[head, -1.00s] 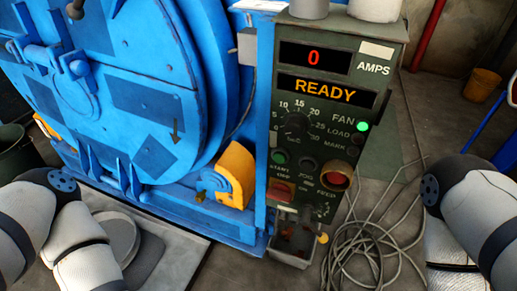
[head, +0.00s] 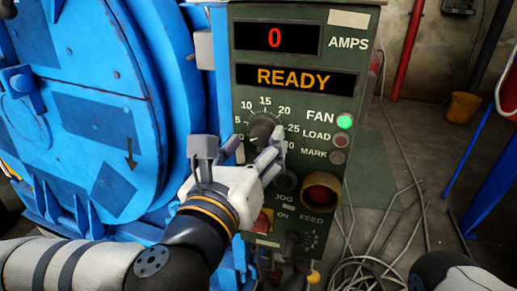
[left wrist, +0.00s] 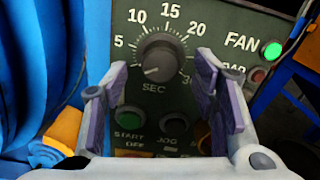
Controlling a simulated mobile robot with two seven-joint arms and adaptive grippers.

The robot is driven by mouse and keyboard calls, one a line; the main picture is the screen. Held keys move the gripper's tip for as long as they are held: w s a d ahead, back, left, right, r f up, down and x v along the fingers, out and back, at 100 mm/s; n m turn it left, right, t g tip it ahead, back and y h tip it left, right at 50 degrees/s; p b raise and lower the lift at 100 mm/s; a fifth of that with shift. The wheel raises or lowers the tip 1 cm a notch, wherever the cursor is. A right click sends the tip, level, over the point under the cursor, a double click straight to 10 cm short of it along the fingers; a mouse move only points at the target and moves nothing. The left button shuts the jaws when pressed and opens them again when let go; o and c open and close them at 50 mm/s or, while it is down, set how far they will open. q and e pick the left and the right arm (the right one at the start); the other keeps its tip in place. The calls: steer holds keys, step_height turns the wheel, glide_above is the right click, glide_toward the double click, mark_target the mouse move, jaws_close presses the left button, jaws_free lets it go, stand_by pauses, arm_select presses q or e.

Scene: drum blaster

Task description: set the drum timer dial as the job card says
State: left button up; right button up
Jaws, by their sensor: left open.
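The timer dial (head: 263,127) is a dark round knob on the green control panel (head: 300,105), with a scale around it. It also shows in the left wrist view (left wrist: 158,57), where the scale is marked SEC and a pale mark on the knob points to the lower left. My left gripper (head: 238,148) is open in front of the panel, its fingers apart at the dial's lower left and right. In the left wrist view, the fingers (left wrist: 162,78) frame the dial from below, and I see no clear contact. My right gripper is out of view. I see no readable job card.
The display (head: 275,38) reads 0 AMPS and the lower one (head: 295,78) reads READY. The green FAN light (head: 344,121) is lit. START and JOG buttons sit under the dial. The blue drum machine (head: 100,110) stands at left. Loose cables (head: 365,270) lie on the floor.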

arm_select(q)
steer(key=shift+x, duration=1.2)
steer(key=c, duration=1.1)
steer(key=shift+c, duration=0.2)
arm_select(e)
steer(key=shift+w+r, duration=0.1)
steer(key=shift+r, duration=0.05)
arm_select(q)
steer(key=m+p, duration=0.1)
steer(key=m, duration=0.1)
steer(key=m+p, duration=0.2)
steer(key=shift+r, duration=0.25)
steer(key=m+p, duration=0.3)
steer(key=m, duration=0.1)
steer(key=shift+m, duration=0.3)
steer(key=m+p, duration=0.3)
steer(key=m, duration=0.1)
steer(key=shift+m, duration=0.4)
steer(key=shift+f+m+p, duration=0.2)
steer(key=shift+m+p, duration=0.4)
steer(key=shift+m, duration=0.5)
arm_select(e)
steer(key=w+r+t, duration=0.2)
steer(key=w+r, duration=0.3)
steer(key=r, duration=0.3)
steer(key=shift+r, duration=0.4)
arm_select(q)
steer(key=shift+f, duration=0.1)
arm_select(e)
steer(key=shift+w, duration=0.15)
